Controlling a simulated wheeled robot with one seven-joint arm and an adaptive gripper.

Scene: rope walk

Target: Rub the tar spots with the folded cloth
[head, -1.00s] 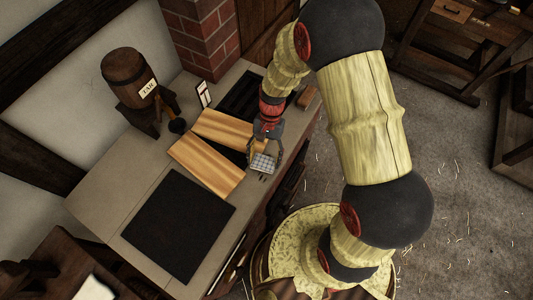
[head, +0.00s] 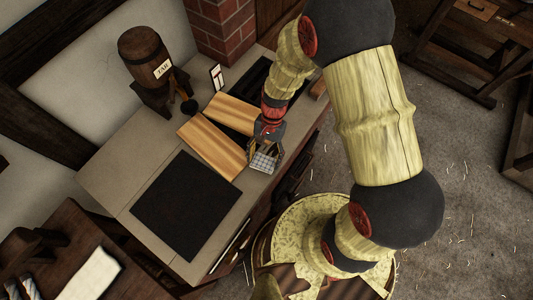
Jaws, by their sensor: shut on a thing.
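My gripper (head: 266,150) points down over the near edge of the bench (head: 95,182). It is shut on the folded cloth (head: 264,162), a small pale checked pad. The cloth is beside the right end of the nearer wooden board (head: 212,146); whether it touches the bench top is hard to tell. A second wooden board (head: 231,112) lies behind, partly hidden by my gripper and wrist. No tar spots can be made out on the visible wood.
A black mat (head: 187,206) lies flat on the bench left of the boards. A small framed card (head: 216,77) stands near the brick pillar (head: 222,27). Another dark table (head: 60,255) with a pale sheet is at lower left. The bench's left part is clear.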

